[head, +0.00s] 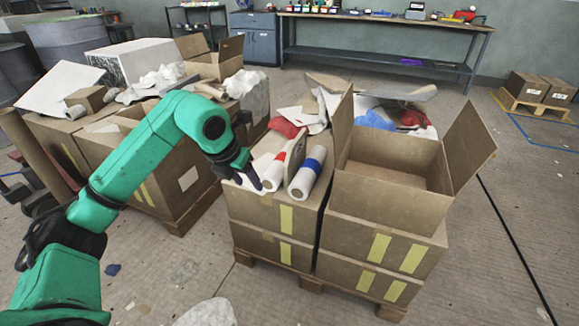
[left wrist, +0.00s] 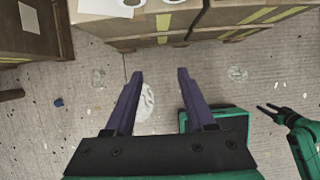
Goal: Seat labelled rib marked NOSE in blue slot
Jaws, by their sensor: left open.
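My left gripper (head: 250,175) is open and empty at the left side of the front carton, close to its top. In the left wrist view its two purple fingers (left wrist: 155,73) stand wide apart, with bare floor between them. A white roll with a red band (head: 273,175) and a white roll with a blue band (head: 307,176) lie on that carton. A thin tan upright piece (head: 295,151) stands between them; I cannot tell if it is the rib. No NOSE label or blue slot can be made out. My right gripper (left wrist: 268,110) looks open in the left wrist view.
An open empty carton (head: 393,175) with raised flaps stands right of the rolls. White scraps, red cloth and blue cloth (head: 374,120) lie behind. Another loaded stack of cartons (head: 165,190) is at left. A workbench (head: 385,60) is at the back. The right floor is mostly free.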

